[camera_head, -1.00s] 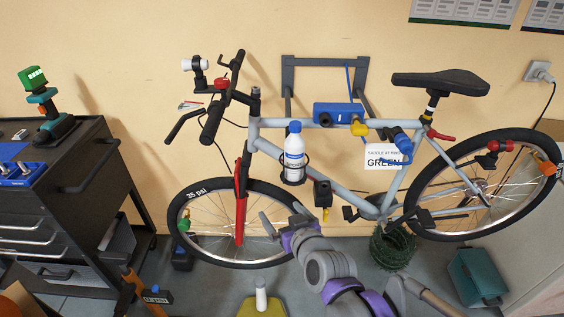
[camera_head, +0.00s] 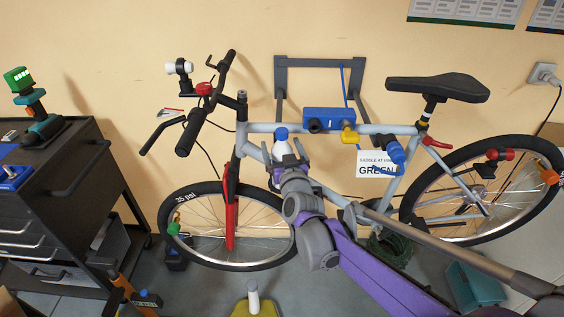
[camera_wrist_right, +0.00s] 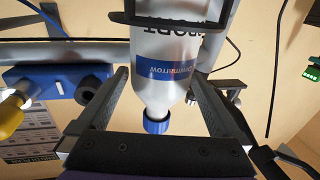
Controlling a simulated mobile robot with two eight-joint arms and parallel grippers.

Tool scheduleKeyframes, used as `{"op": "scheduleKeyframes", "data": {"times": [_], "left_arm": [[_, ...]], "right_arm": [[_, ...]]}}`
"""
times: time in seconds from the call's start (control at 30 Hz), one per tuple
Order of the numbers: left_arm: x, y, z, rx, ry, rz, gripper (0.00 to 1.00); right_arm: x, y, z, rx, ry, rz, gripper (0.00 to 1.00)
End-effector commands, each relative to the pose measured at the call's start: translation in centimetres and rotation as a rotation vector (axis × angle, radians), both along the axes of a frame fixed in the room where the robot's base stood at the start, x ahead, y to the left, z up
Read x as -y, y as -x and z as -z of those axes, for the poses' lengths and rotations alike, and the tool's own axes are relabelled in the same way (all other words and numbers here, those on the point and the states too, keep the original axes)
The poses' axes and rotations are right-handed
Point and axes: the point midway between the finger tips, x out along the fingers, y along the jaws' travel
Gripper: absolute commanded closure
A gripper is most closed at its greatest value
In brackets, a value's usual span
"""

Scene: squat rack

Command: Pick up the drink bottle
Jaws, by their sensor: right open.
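The drink bottle (camera_head: 282,141) is white with a blue cap and sits on the bicycle frame. In the head view, my right gripper hides most of it, leaving mainly the cap and top. In the right wrist view, the bottle (camera_wrist_right: 172,68) appears upside down, with a blue label band and part of the black cage (camera_wrist_right: 180,17) around it. My right gripper (camera_head: 286,162) is at the bottle. In the wrist view its open fingers (camera_wrist_right: 158,80) stand on either side of the bottle, with gaps visible. My left gripper is not in view.
The bicycle hangs on a grey wall rack (camera_head: 320,62). A blue device (camera_head: 330,118) sits on the top tube beside the bottle. A black tool cart (camera_head: 85,180) stands at the left. A yellow-based object (camera_head: 254,300) is on the floor below.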

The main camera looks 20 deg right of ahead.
Motion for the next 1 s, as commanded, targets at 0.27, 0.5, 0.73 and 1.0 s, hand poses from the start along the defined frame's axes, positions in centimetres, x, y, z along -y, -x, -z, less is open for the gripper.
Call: {"op": "scheduleKeyframes", "data": {"times": [0.27, 0.5, 0.73, 1.0], "left_arm": [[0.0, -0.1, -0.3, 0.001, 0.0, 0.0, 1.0], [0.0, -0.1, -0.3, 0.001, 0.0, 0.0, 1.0], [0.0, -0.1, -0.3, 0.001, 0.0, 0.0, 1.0], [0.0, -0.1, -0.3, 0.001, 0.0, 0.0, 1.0]], "right_arm": [[0.1, -2.4, 0.0, 0.0, 0.0, 0.0, 0.0], [0.1, -2.4, 0.0, -0.001, 0.0, 0.0, 0.11], [0.1, -2.4, 0.0, -0.001, 0.0, 0.0, 0.52], [0.1, -2.4, 0.0, -0.001, 0.0, 0.0, 1.0]]}}
